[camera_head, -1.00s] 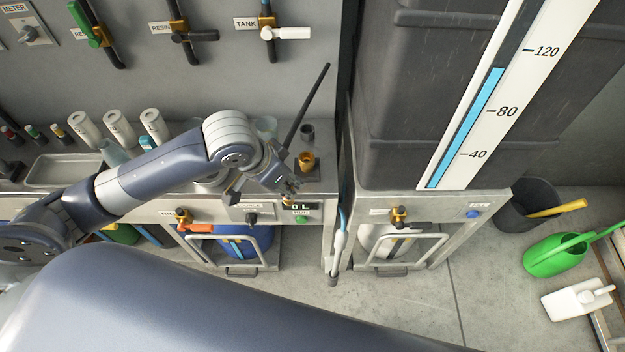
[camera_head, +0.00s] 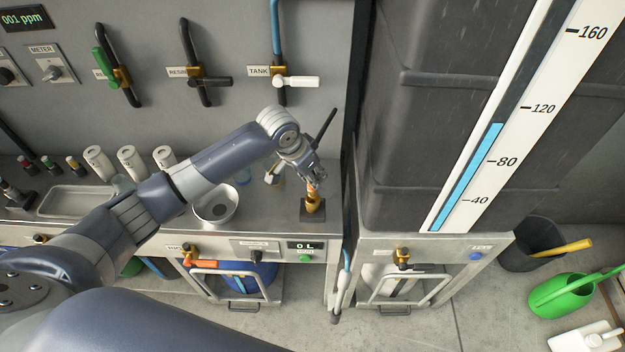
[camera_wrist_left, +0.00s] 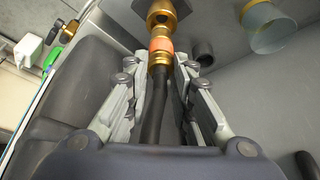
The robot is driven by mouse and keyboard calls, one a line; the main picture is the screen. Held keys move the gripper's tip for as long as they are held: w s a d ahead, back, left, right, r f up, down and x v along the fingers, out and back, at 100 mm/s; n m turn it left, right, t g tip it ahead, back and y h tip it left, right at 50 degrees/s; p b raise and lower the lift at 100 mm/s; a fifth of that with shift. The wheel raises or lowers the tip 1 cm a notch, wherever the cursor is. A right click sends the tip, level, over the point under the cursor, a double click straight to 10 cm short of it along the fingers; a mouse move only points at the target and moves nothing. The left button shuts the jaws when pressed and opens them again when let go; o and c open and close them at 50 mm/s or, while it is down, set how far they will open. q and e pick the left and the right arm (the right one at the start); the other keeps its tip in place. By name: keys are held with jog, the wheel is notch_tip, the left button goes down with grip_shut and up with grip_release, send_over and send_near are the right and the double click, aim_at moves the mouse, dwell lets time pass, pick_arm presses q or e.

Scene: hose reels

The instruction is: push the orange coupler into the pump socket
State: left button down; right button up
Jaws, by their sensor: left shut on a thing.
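My left gripper (camera_head: 313,178) is above the back counter and shut on the orange coupler (camera_head: 312,189). In the left wrist view, the coupler (camera_wrist_left: 161,44) shows as an orange band with brass below it, and a black hose runs back between my fingers (camera_wrist_left: 160,68). The brass pump socket (camera_wrist_left: 161,14) is directly ahead of the coupler, in line with it. In the head view, the socket (camera_head: 314,206) stands on a dark block at the counter's right end. The coupler's front end meets or nearly meets the socket; I cannot tell how deep it sits. My right gripper is out of view.
A dark rod (camera_head: 325,128) rises behind my gripper. A steel funnel bowl (camera_head: 215,204) and white cylinders (camera_head: 130,160) stand to the left. The large dark tank (camera_head: 430,120) with its level gauge is close on the right. Valves (camera_head: 280,82) line the wall.

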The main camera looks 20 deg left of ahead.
pick_arm(q)
notch_tip(320, 180, down, 3)
jog(key=shift+r+p, duration=0.2)
jog(key=shift+p, duration=0.4)
jog(key=shift+f, duration=0.55)
jog(key=c, duration=1.4)
grip_release()
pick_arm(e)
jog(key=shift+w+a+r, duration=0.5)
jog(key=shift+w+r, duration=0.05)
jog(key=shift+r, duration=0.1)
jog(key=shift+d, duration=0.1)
pick_arm(q)
jog(key=shift+r, duration=0.25)
jog(key=b+v, duration=0.1)
jog(key=v, duration=1)
jog(key=shift+r, duration=0.35)
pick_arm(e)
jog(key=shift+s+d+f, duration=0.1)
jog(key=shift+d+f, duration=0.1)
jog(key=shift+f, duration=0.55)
pick_arm(q)
jog(key=shift+s, duration=0.2)
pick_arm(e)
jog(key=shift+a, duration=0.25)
